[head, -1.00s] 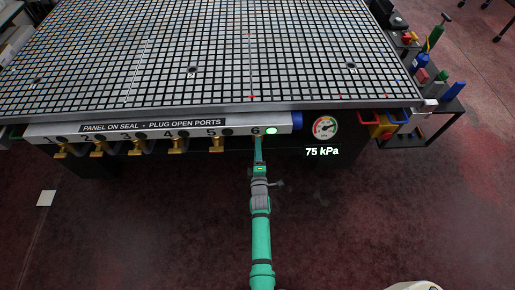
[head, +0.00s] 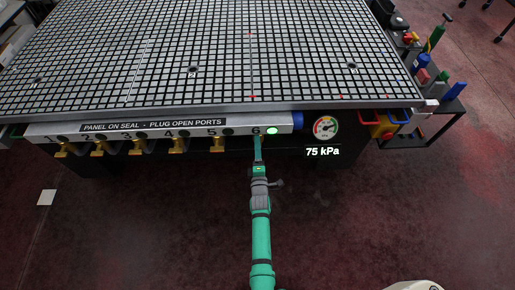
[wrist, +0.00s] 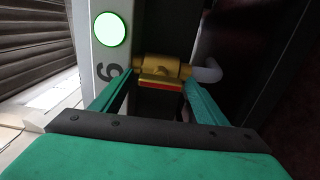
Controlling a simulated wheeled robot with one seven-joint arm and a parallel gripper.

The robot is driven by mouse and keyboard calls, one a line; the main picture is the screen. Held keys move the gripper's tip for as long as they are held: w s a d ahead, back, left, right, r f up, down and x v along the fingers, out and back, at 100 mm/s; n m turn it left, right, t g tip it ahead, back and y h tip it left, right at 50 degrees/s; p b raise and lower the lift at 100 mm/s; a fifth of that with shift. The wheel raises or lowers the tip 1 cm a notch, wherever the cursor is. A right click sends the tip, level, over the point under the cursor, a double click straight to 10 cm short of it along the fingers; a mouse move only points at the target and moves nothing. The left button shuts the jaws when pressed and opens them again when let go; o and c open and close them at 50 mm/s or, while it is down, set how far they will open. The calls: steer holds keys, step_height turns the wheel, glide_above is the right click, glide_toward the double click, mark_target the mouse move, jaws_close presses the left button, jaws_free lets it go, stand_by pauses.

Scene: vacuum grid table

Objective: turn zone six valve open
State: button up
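The zone six valve (wrist: 163,69) is a brass body with a red-orange handle edge, seen in the wrist view just below the lit lamp and beside the printed 6. A pale pipe leaves its right side. My gripper (wrist: 159,92) has its two green fingers apart, one on each side of the valve's handle; I cannot tell whether either touches it. In the head view my gripper (head: 257,145) reaches up to the manifold under the 6 and hides that valve. The zone six lamp (head: 272,131) glows pale green.
Several other brass valves (head: 137,148) hang along the white manifold to the left. A gauge (head: 326,127) at the right sits above a 75 kPa readout. The grid table (head: 220,60) overhangs behind. A tool cart (head: 445,108) stands at the right.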

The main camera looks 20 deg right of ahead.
steer(key=v, duration=1)
steer(key=shift+s, duration=0.4)
steer(key=shift+a, duration=0.1)
steer(key=s+a+r+m+y, duration=0.1)
steer(key=s+a+r+m, duration=0.1)
steer(key=s+a, duration=0.35)
steer(key=s+a+r+m+g+y, duration=0.1)
steer(key=s+a+m, duration=0.15)
steer(key=s, duration=0.55)
steer(key=s+a+r+m+y, duration=0.1)
steer(key=s+a+r+m, duration=0.15)
steer(key=s, duration=0.45)
steer(key=s+a+r+m+y, duration=0.1)
steer(key=s+a+r+m, duration=0.1)
steer(key=s+r+m, duration=0.2)
steer(key=s+a+r+m+g+y, duration=0.1)
steer(key=s+a+r+m, duration=0.2)
steer(key=s+r, duration=0.6)
steer(key=shift+a+r+m, duration=0.3)
steer(key=shift+r+m, duration=0.2)
